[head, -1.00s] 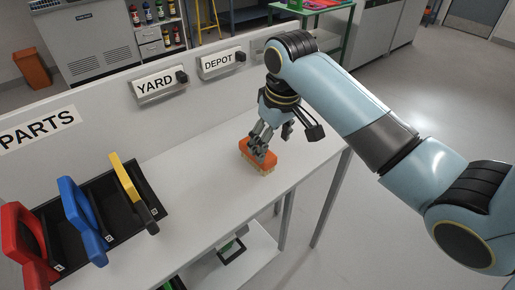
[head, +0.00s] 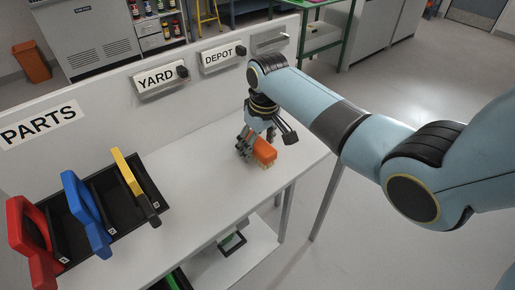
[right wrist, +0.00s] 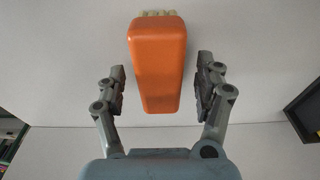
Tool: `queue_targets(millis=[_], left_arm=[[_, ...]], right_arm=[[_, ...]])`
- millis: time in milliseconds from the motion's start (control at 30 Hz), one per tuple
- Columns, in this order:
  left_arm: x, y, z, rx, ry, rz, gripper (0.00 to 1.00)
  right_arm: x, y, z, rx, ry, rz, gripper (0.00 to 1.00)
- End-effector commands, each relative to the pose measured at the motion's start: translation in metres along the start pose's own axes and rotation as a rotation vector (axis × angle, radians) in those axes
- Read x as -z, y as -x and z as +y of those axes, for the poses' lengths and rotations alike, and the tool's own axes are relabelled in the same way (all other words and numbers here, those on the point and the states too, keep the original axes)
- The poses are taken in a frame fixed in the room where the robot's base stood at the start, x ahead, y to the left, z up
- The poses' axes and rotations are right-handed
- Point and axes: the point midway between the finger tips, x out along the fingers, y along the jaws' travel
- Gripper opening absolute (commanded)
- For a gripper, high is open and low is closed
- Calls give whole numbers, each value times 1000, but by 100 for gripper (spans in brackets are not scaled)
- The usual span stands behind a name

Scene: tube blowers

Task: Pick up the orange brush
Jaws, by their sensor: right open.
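The orange brush (head: 264,151) sits on the white bench top, with pale bristles at its lower side. In the right wrist view the brush (right wrist: 157,62) lies lengthwise between the fingers, with pale bristle tips at its far end. My right gripper (head: 246,146) is low at the brush's left side in the head view, and its fingers partly hide the brush. In the wrist view the right gripper (right wrist: 161,82) is open, with a gap between each finger and the brush. My left gripper is not in view.
Black bins (head: 100,225) at the left of the bench hold red (head: 28,235), blue (head: 82,210) and yellow (head: 128,172) handled items. A low back wall carries the PARTS, YARD (head: 157,77) and DEPOT (head: 218,57) signs. The bench between bins and brush is clear.

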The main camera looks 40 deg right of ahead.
Motion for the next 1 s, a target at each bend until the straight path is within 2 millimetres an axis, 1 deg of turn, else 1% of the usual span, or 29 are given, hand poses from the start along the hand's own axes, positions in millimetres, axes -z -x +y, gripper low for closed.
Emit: queue_targets(millis=[67,233,267,700,733,1000], left_arm=[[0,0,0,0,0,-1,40],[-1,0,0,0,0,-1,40],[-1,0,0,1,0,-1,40],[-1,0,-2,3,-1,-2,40],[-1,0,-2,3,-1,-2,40],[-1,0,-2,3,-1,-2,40]], right_arm=[[0,-3,0,0,0,1,70],[0,-3,0,0,1,2,70],[0,-3,0,0,1,1,68],[0,-2,0,-1,0,1,10],[0,-2,0,-1,0,1,9],[1,0,0,-1,0,2,9]])
